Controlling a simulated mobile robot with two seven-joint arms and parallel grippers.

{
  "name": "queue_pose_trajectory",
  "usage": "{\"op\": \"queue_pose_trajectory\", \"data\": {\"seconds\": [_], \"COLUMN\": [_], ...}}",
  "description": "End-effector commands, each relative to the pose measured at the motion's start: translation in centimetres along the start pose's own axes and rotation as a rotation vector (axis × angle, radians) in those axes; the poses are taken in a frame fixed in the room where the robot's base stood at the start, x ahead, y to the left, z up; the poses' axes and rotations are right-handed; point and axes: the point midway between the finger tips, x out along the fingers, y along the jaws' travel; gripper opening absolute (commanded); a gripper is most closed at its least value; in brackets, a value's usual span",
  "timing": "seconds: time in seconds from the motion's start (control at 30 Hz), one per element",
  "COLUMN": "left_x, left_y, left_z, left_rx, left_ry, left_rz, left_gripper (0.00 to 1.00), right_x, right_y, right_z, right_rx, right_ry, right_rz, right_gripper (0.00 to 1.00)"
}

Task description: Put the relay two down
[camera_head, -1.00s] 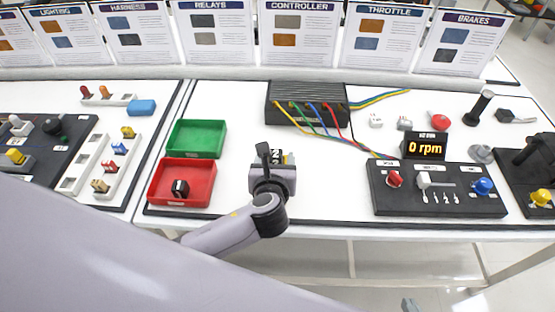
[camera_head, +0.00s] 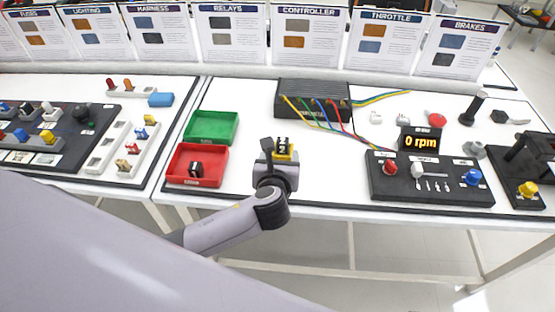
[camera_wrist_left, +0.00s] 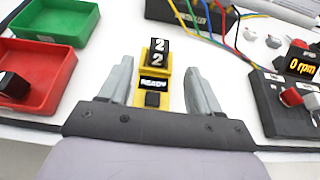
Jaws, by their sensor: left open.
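Relay two (camera_head: 282,144), a black cube with white 2s, stands upright on a yellow stand (camera_head: 291,156) on the white bench. In the left wrist view relay two (camera_wrist_left: 158,50) sits at the far end of the yellow stand (camera_wrist_left: 165,97), behind a label reading READY. My left gripper (camera_wrist_left: 158,70) is open, its grey fingers on either side of the stand with gaps and relay two just beyond the tips. In the head view the left gripper (camera_head: 279,157) is on the near side of the relay. My right gripper is not in view.
A red tray (camera_head: 173,178) holding another black cube (camera_head: 195,168) and an empty green tray (camera_head: 211,127) are to the left. A black controller box (camera_head: 313,93) with coloured wires is behind. A control panel (camera_head: 430,190) and 0 rpm display (camera_head: 420,141) are to the right.

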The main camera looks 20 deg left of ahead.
Motion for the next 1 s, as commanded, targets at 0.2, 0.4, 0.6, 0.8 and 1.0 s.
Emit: {"op": "queue_pose_trajectory", "data": {"seconds": [0.2, 0.4, 0.6, 0.8, 1.0], "left_x": [-0.1, -1.7, -4.6, -8.1, -11.7], "left_y": [0.0, 0.0, 0.5, 2.0, 5.0], "left_z": [-0.4, -5.2, -10.4, -14.5, -17.1], "left_rx": [-0.037, -0.412, -0.976, -1.602, -2.277], "left_ry": [0.016, 0.165, 0.358, 0.525, 0.617], "left_rz": [-0.008, -0.064, -0.066, 0.025, 0.195], "left_gripper": [0.64, 0.64, 0.64, 0.64, 0.64], "right_x": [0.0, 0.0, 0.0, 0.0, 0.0], "right_y": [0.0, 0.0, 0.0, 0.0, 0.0], "right_z": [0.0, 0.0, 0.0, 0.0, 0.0], "right_rx": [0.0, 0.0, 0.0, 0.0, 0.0], "right_ry": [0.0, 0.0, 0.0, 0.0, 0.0], "right_rz": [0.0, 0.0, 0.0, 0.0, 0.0], "right_gripper": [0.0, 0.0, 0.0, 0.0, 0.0]}}
